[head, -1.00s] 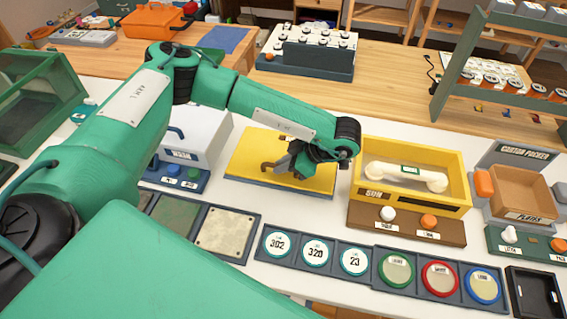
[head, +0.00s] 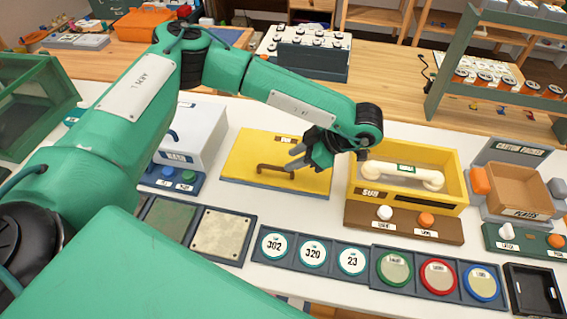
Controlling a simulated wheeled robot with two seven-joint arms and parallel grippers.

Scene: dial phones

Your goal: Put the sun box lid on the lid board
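The yellow sun box lid (head: 240,165) lies flat, with its brown handle (head: 275,170) on top. A thin dark edge, seemingly the lid board (head: 272,192), shows under its near side; the rest of that board is hidden. The yellow sun box (head: 371,193) stands to the right, open on top, with a cream handset (head: 402,175) inside. My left gripper (head: 293,157) hangs above the lid's right half, just up and right of the handle. Its fingers look parted and empty, clear of the handle. My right gripper is not in view.
A white box (head: 195,135) stands left of the lid. Number discs (head: 312,253) and coloured ring discs (head: 438,278) sit in trays in front. An orange-brown carton box (head: 520,190) stands at right. A small strip of white table (head: 235,200) is free before the lid.

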